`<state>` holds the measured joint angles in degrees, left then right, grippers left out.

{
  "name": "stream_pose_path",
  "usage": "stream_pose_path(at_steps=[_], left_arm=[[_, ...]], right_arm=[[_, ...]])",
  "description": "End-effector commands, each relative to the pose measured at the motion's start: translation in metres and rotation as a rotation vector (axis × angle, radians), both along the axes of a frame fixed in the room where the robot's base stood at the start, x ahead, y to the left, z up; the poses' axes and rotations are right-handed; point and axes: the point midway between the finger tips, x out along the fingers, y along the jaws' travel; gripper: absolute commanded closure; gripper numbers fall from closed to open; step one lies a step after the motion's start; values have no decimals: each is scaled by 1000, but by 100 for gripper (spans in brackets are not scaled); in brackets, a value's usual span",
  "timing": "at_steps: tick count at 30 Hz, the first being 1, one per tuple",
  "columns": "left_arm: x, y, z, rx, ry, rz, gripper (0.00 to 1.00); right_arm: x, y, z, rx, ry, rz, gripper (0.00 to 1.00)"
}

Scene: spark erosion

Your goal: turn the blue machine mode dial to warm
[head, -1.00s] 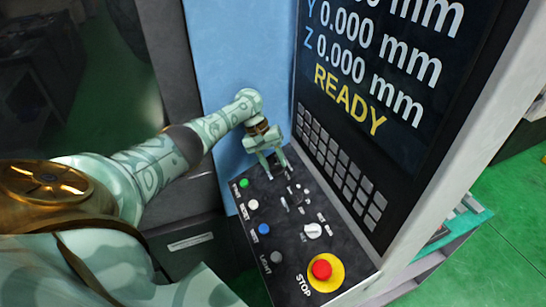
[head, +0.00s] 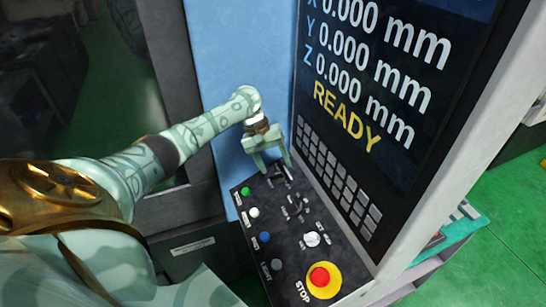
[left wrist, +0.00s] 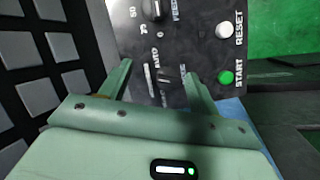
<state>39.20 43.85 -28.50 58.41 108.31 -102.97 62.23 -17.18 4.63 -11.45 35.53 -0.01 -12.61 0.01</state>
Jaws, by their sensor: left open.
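The black control panel (head: 285,255) stands below the machine's screen. My left gripper (head: 272,167) is over its far end, pointing down, with its fingers apart and nothing held. In the left wrist view the open fingers (left wrist: 160,72) stand either side of a small dark dial (left wrist: 163,74) beside the word AUTO. I cannot tell whether they touch it. I cannot read its setting, and no WARM label is legible. A second black knob (left wrist: 154,10) is near FEED lettering. My right gripper is not in view.
Green START (head: 245,191) and white RESET (head: 253,212) buttons line the panel's left side. A white knob (head: 312,239) and a red stop button (head: 320,277) are nearer. The screen (head: 375,80) reads READY; keys (head: 335,175) rise close right of the gripper.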

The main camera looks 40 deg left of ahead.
Motion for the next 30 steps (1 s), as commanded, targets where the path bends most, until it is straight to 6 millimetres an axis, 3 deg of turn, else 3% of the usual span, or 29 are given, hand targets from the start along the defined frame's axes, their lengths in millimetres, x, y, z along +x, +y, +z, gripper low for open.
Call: stream_pose_path(at_steps=[4, 15, 21, 30], left_arm=[[-20, -14, 28, 2, 3, -6, 38], [-73, -60, 55, 1, 3, -4, 38], [-85, -71, 62, 0, 2, 0, 38], [-86, -72, 63, -1, 2, 0, 38]], right_arm=[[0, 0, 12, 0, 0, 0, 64], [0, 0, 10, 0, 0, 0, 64], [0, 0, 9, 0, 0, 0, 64], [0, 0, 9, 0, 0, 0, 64]])
